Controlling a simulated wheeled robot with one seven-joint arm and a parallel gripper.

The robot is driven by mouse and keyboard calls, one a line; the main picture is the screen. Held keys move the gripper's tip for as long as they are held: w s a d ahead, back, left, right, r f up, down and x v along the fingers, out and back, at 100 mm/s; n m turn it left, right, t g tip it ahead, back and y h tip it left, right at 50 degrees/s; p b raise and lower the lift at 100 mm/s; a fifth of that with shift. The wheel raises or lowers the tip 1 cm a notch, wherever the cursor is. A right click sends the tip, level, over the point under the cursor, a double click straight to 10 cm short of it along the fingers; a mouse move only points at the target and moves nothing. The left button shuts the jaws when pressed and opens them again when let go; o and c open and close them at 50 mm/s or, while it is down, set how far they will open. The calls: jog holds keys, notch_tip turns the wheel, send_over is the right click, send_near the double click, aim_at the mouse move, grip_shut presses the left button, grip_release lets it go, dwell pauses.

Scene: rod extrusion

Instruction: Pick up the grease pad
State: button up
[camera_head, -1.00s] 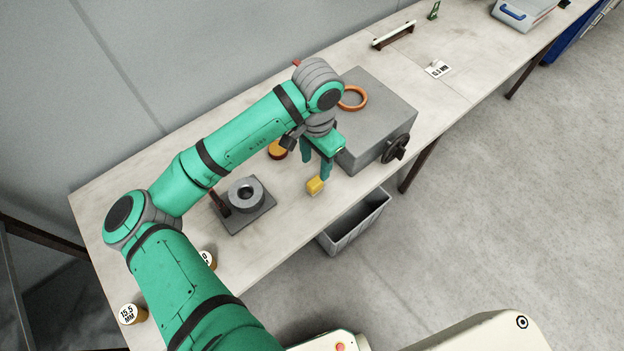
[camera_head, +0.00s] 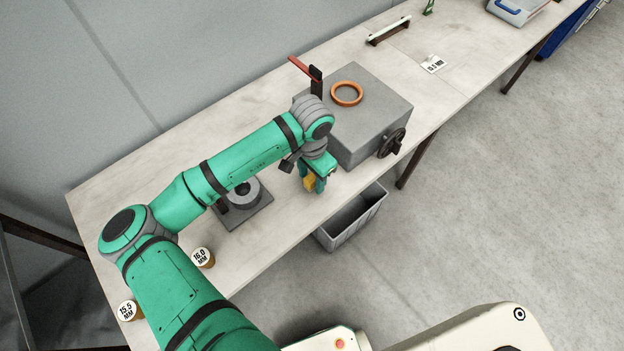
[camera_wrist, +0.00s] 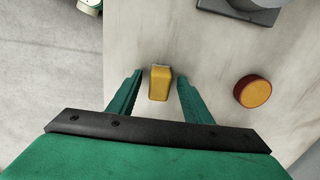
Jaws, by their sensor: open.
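The grease pad looks to be the small yellow block (camera_wrist: 159,84) on the pale bench top. In the wrist view it sits between the tips of my two green fingers, with a gap on each side. My gripper (camera_wrist: 158,90) is open and empty. In the head view my gripper (camera_head: 312,184) is low over the bench, left of the grey box, and partly hides the yellow block (camera_head: 309,184).
A grey box (camera_head: 362,118) with an orange ring (camera_head: 347,93) and a handwheel stands right of my gripper. A grey die block (camera_head: 246,212) is to the left. An orange round piece (camera_wrist: 252,91) lies beside my fingers. A grey bin (camera_head: 353,222) is below the bench edge.

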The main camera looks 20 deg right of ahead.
aim_at(312, 176)
grip_shut()
jog(key=shift+r, duration=0.5)
notch_tip(312, 176, up, 2)
jog(key=shift+r, duration=0.25)
jog(key=s+a+r, duration=0.2)
jog(key=s+r, duration=0.7)
jog(key=s, duration=0.5)
jog(key=shift+a+r, duration=0.2)
jog(key=shift+r, duration=0.1)
